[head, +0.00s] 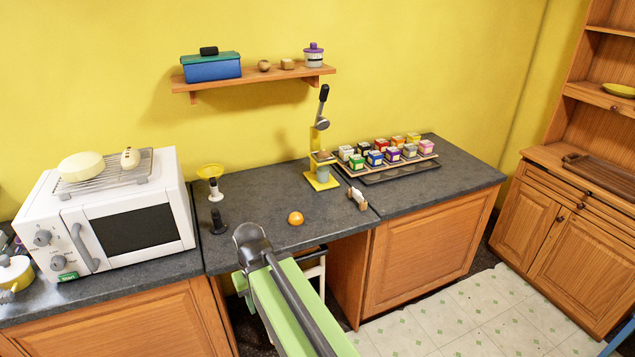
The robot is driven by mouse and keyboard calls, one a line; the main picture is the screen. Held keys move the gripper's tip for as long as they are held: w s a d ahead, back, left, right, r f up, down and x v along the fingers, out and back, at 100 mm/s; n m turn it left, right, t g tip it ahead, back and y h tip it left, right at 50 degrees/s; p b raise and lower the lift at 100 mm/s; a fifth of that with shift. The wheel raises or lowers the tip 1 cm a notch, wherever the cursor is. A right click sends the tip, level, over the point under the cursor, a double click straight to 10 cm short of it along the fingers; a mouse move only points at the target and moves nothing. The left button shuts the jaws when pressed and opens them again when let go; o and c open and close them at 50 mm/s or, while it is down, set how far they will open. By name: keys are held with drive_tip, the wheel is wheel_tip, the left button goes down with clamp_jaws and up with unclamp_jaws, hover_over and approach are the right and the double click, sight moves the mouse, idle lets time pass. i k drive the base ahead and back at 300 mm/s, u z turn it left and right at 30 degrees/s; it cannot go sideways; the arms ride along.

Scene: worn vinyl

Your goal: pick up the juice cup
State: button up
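A small grey cup (323,173), which looks like the juice cup, stands on the yellow base of a juice press (322,182) with a raised dark handle. It sits under the press, on the back part of the dark counter, and the press partly covers it. My gripper (250,240) shows as the dark end of my green arm, low in front of the counter's front edge. It is to the left of the cup, nearer to me and well apart from it. Its fingers cannot be made out, and I see nothing held.
An orange (295,218) lies on the counter between my gripper and the press. A small white item (358,198) lies right of it. A tray of colourful boxes (388,160) stands right of the press. A white microwave (110,215) fills the left. A shelf (255,78) hangs above.

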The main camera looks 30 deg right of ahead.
sight(323, 172)
drive_tip(key=z, duration=0.15)
drive_tip(key=i, duration=0.95)
drive_tip(key=u, duration=0.05)
